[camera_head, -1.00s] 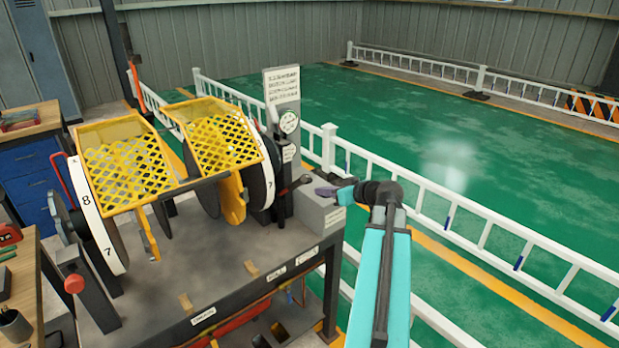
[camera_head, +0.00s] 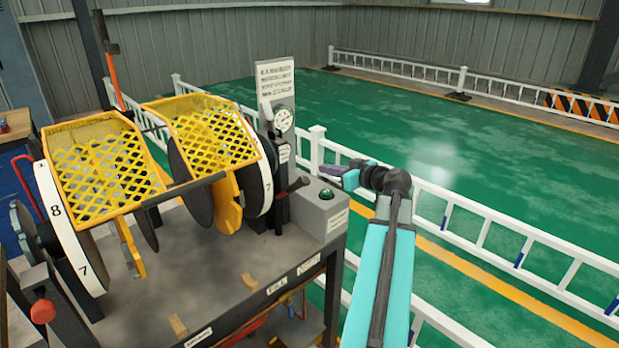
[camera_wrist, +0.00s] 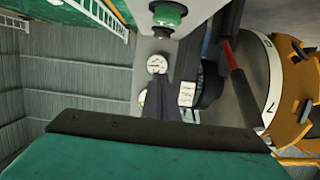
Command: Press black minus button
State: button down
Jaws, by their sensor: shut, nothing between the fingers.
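I cannot make out a black minus button in either view. A grey control box (camera_head: 318,212) at the right end of the machine bench carries a green round button (camera_head: 326,194) on top. The green button also shows at the top of the wrist view (camera_wrist: 168,14). My gripper (camera_head: 327,168) is shut and empty, above and slightly beyond the box, apart from it. Its dark fingers (camera_wrist: 162,98) show in the wrist view, below a round white gauge (camera_wrist: 157,64). The gauge (camera_head: 284,119) stands on a post behind the box in the head view.
Two yellow mesh guards (camera_head: 105,170) cover numbered wheels left of the box. A black-handled lever (camera_head: 292,187) stands close beside the box. A white sign panel (camera_head: 276,80) rises behind. White railing (camera_head: 440,205) runs along the right; green floor beyond is clear.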

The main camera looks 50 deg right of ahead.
jog(key=shift+w+d, duration=0.1)
jog(key=shift+d, duration=0.05)
jog(key=shift+w+d+f, duration=0.1)
jog(key=shift+w+f, duration=0.1)
jog(key=shift+w, duration=0.4)
jog(key=p, duration=0.2)
send_over(309, 186)
notch_tip(309, 186, down, 3)
jog(key=shift+w+r, duration=0.1)
jog(key=shift+r, duration=0.05)
jog(key=shift+f+p, duration=0.6)
jog(key=shift+f, duration=1.1)
jog(key=shift+f, duration=0.1)
